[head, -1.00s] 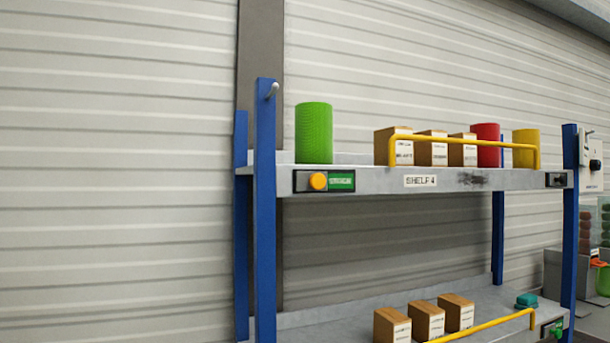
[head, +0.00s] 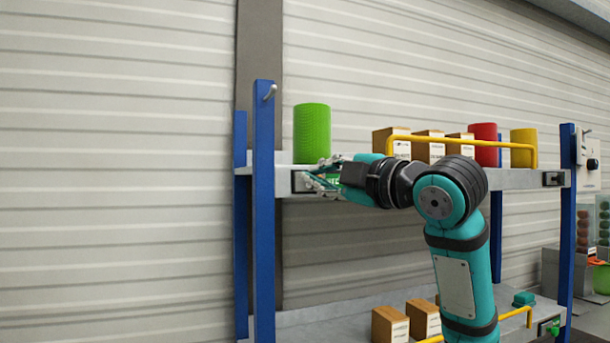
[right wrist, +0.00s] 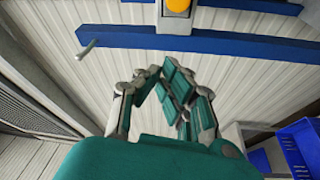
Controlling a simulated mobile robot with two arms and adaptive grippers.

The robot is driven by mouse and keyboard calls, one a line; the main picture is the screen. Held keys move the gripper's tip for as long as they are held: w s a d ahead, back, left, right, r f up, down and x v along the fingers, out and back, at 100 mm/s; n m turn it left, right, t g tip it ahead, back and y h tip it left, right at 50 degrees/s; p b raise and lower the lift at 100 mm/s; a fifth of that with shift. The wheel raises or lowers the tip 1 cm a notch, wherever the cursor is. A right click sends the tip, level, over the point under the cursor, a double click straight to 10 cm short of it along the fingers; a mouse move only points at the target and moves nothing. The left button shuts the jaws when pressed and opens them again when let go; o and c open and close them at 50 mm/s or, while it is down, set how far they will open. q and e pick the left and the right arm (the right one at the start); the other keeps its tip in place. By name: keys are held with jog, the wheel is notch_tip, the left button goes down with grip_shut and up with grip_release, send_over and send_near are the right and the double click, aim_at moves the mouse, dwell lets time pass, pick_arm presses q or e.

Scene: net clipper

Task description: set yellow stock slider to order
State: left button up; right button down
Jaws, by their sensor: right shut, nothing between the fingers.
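The yellow stock slider (right wrist: 178,6) shows as a round yellow-orange knob at the top edge of the right wrist view, on a pale panel. My left gripper is out of view.
A green cylinder (head: 312,133) stands on the upper shelf just above my right gripper. A blue upright (head: 264,220) with a peg is close on the left. A yellow rail (head: 460,139) fronts several boxes, a red and a yellow cylinder. Left of the rack is bare wall.

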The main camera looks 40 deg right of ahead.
jog(key=w+r+p, duration=0.1)
jog(key=w+p, duration=0.4)
jog(key=w, duration=0.5)
jog(key=s+d, duration=0.2)
jog(key=d, duration=0.8)
jog(key=shift+s+d+f, duration=0.15)
jog(key=shift+s+f, duration=0.1)
jog(key=shift+f, duration=0.2)
jog(key=shift+p, duration=0.35)
